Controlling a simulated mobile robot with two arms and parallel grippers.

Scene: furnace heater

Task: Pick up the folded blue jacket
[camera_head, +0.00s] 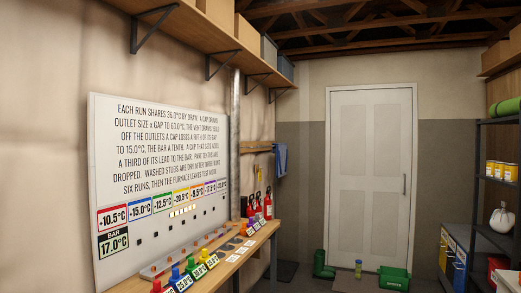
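A blue cloth item (280,160) hangs on the left wall near the far corner. It may be the jacket, but it is small, and I cannot tell whether it is folded. I see no other blue garment in this view. Neither of my grippers is in view.
A wooden bench (228,268) with colored caps and red extinguishers runs along the left wall under a white board (160,180). A white door (370,180) closes the far end. A dark shelf (497,120) is right.

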